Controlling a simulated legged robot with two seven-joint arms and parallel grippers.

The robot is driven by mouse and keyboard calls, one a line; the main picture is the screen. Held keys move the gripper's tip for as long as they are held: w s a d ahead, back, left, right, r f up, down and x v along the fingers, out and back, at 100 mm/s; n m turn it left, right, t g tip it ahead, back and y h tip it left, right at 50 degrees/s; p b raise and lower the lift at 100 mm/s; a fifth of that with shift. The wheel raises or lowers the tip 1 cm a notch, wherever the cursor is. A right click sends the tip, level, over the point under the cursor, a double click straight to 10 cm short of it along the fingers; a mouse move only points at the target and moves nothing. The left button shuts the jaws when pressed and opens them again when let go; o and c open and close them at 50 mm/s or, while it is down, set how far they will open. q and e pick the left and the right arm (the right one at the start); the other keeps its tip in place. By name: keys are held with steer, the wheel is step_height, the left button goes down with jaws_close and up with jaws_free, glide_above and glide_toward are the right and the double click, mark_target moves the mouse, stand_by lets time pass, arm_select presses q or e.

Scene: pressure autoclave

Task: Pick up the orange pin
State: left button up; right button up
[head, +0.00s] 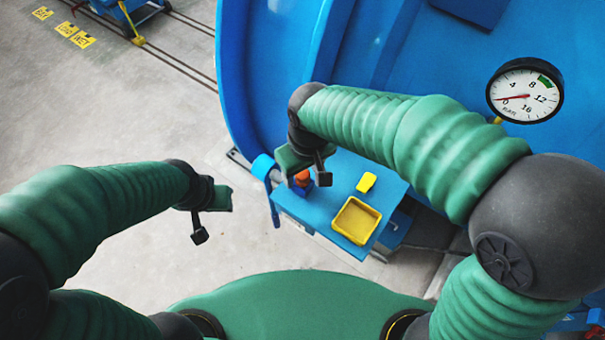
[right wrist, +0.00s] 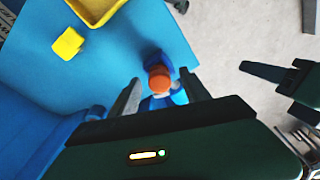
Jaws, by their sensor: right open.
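The orange pin (head: 302,177) stands in a dark blue holder near the left edge of a small blue shelf (head: 318,214). My right gripper (head: 306,164) is over it and partly hides it. In the right wrist view the orange pin (right wrist: 159,78) shows its round top between the two open fingers of my right gripper (right wrist: 161,86), with gaps on both sides. I cannot tell how far above the pin the fingertips are. My left gripper (head: 220,200) hangs over the floor left of the shelf, away from the pin; its finger opening is unclear.
A yellow tray (head: 340,235) and a small yellow block (head: 366,182) sit on the shelf right of the pin. The large blue autoclave (head: 265,75) rises behind, with a pressure gauge (head: 524,91). The grey floor (head: 110,110) at left is mostly clear.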

steer(key=shift+w+f, duration=0.25)
steer(key=shift+f, duration=0.35)
steer(key=shift+s+r, duration=0.1)
steer(key=shift+s, duration=0.15)
steer(key=c, duration=0.6)
steer(key=shift+w, duration=0.1)
jaws_close()
